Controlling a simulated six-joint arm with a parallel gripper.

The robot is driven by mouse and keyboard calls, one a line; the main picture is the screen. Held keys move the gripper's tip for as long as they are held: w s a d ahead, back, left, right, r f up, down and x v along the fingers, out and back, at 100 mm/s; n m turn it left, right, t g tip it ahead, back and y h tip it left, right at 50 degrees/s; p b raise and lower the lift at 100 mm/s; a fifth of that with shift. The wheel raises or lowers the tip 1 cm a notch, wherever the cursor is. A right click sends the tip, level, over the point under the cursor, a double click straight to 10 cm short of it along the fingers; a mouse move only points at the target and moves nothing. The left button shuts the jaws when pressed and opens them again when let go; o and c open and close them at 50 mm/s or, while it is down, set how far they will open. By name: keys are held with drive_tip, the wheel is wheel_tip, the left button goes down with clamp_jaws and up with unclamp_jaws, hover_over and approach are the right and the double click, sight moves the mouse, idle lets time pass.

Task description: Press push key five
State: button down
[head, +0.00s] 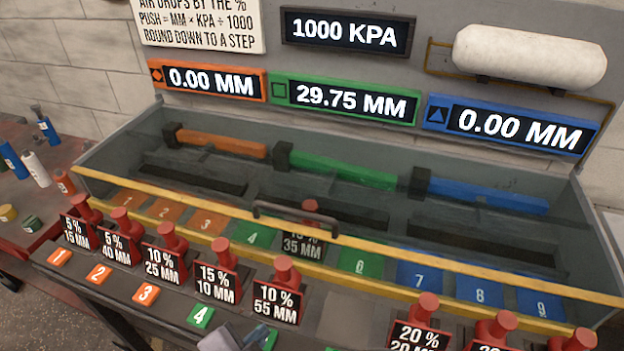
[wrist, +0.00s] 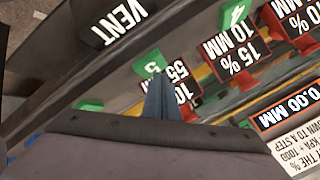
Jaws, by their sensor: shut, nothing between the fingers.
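Push key five (head: 268,340) is a small green tile on the front ledge, below the 10% 55 MM block. My gripper (head: 252,336) is at the bottom edge of the head view, overlapping that tile and hiding its number. In the wrist view the shut blue-grey fingertips (wrist: 158,80) are empty and lie right beside the green tile (wrist: 150,63). I cannot tell whether they touch it. Green key four (head: 200,316) lies to its left in the head view.
Red-knobbed blocks, such as the 10% 55 MM block (head: 278,295), stand behind the keys. A block marked 35 MM (head: 302,246) is behind the yellow-edged glass. The green display (head: 345,99) reads 29.75 MM; orange and blue read 0.00. A VENT key (wrist: 118,22) is nearby.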

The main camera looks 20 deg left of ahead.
drive_tip(key=shift+f, duration=0.4)
drive_tip(key=shift+r, duration=0.2)
idle(0.3)
drive_tip(key=shift+r+p, duration=0.75)
drive_tip(key=shift+p, duration=0.35)
wheel_tip(320, 180, up, 6)
drive_tip(key=p, duration=0.7)
idle(0.5)
